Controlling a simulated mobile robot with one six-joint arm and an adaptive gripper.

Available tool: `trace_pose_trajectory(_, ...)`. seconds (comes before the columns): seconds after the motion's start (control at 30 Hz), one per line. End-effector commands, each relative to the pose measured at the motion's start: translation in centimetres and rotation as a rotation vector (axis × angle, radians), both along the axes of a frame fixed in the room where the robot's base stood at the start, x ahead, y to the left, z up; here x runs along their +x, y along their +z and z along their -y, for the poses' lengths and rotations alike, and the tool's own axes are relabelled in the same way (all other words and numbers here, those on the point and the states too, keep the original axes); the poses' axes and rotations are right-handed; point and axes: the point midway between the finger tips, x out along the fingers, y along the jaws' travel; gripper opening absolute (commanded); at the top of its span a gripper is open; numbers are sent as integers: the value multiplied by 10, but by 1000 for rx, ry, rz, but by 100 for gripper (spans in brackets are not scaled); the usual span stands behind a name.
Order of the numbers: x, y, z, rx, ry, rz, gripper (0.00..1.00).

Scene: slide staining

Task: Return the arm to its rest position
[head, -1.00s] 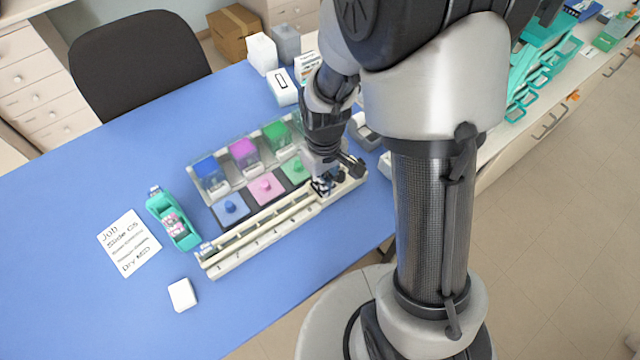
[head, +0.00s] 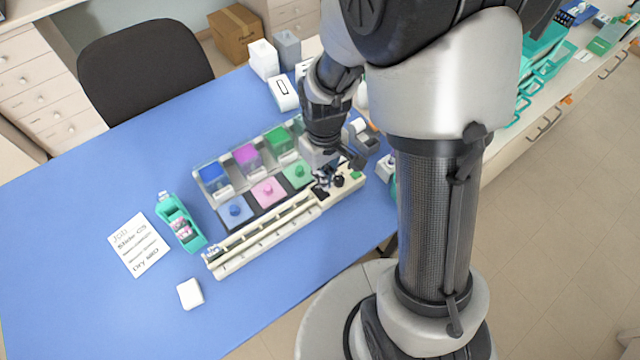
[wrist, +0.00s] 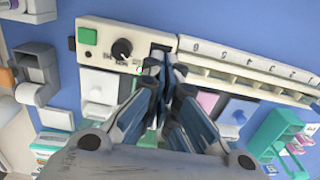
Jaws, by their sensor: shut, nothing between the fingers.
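My gripper (head: 322,180) is above the right end of the staining rack (head: 232,262) on the blue table, with my arm reaching down from the upper right. In the wrist view my gripper (wrist: 168,72) has its fingers together and empty, over the rack's control end with a black knob (wrist: 121,49) and a green button (wrist: 87,37). The fingers hide part of the rack there. I cannot tell whether the fingertips touch it.
Blue, magenta and green jars (head: 246,158) stand behind the rack. A teal slide holder (head: 181,222), a job note (head: 138,245) and a white block (head: 190,293) lie at left. White and grey bottles (head: 263,58) stand behind. The table's left side is clear.

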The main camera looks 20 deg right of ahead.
Motion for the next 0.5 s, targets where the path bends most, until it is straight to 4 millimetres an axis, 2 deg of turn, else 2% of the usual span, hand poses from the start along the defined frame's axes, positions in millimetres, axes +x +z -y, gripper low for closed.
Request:
trace_pose_trajectory(0.03,0,7,0,0,0,1,0)
trace_pose_trajectory(0.17,0,15,0,0,0,0,0)
trace_pose_trajectory(0.5,0,14,0,0,0,-1,0)
